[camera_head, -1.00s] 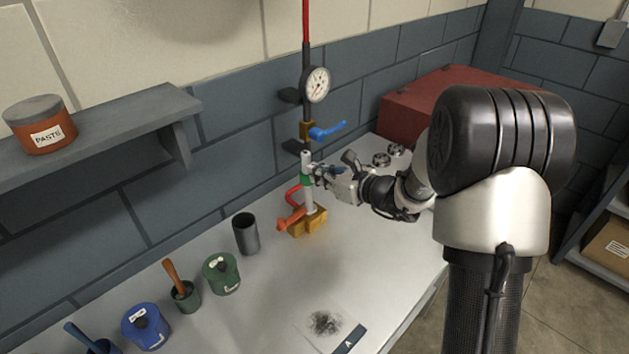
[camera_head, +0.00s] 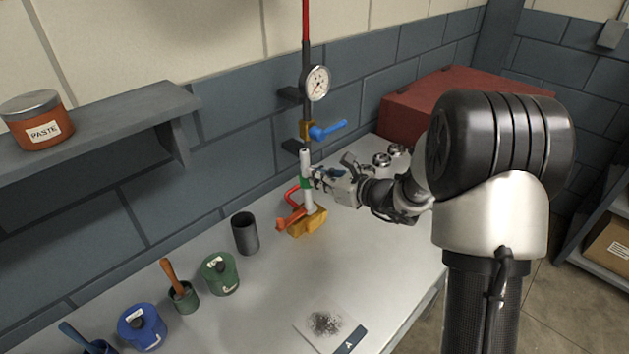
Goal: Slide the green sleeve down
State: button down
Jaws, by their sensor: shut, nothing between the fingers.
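The green sleeve (camera_head: 306,182) is a short band around an upright pale tube (camera_head: 308,200). Bare tube shows above and below the band. The tube stands in a brass-coloured block (camera_head: 308,223) on the bench. My gripper (camera_head: 314,178) is shut and empty, with its tips right at the sleeve from the right side. I cannot tell whether the tips touch the sleeve; they are small and partly hide its right side.
A blue-handled valve (camera_head: 327,130) and a gauge (camera_head: 317,83) sit on the pipe above the tube. Red handles (camera_head: 291,218) stick out at the block's left. A dark cup (camera_head: 245,233) and green pot (camera_head: 221,273) stand left. The bench front is mostly clear.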

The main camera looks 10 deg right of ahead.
jog(key=shift+r, duration=0.35)
jog(key=s+d, duration=0.5)
jog(key=s, duration=0.2)
dwell(0.5)
dwell(0.4)
